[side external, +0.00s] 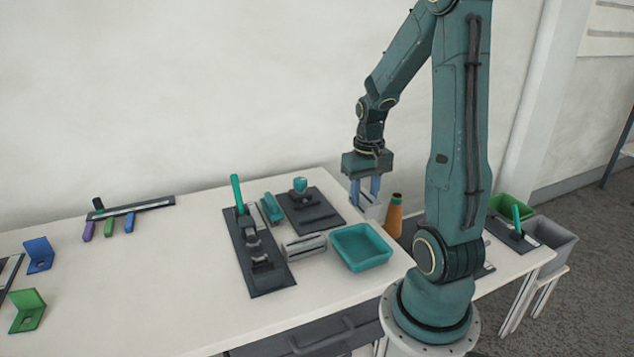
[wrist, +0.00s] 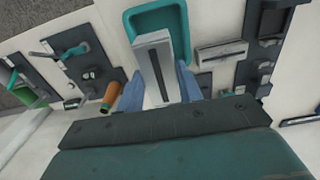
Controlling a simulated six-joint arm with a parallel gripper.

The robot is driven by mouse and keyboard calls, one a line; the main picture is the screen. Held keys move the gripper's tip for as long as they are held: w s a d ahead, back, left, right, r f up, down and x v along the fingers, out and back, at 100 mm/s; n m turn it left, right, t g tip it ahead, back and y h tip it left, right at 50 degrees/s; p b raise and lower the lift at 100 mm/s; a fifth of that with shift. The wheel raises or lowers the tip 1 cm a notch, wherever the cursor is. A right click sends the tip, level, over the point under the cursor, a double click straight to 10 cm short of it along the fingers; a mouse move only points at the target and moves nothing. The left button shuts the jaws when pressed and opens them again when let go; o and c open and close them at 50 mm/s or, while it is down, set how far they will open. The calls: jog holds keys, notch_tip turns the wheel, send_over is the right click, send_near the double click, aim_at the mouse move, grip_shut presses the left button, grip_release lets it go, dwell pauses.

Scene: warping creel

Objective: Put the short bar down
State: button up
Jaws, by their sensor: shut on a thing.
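My gripper (side external: 365,190) points down over the right part of the table, with its blue fingers shut on a pale grey bar with a dark slot, the short bar (side external: 371,207). In the wrist view the short bar (wrist: 154,62) lies between the two fingers (wrist: 159,80) and covers part of a teal tray (wrist: 139,17). The side view shows it behind and right of the tray (side external: 338,256). Its gap to the table is hard to judge. A similar slotted grey bar (side external: 304,247) lies on the table left of the tray, also in the wrist view (wrist: 221,53).
An orange bottle (side external: 395,216) stands close to the right of the held bar. Dark fixture plates (side external: 270,278) with clamps and teal handles stand left of the tray. A green bin (side external: 512,207) and a grey bin (side external: 553,242) are far right.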

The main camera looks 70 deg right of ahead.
notch_tip(320, 180, down, 9)
jog(key=shift+f, duration=0.2)
dwell(0.3)
jog(key=shift+f, duration=1.9)
jog(key=shift+f, duration=0.15)
jog(key=o, duration=1)
jog(key=shift+o, duration=0.2)
jog(key=shift+r, duration=0.2)
jog(key=shift+r, duration=5.95)
jog(key=shift+a+r, duration=0.1)
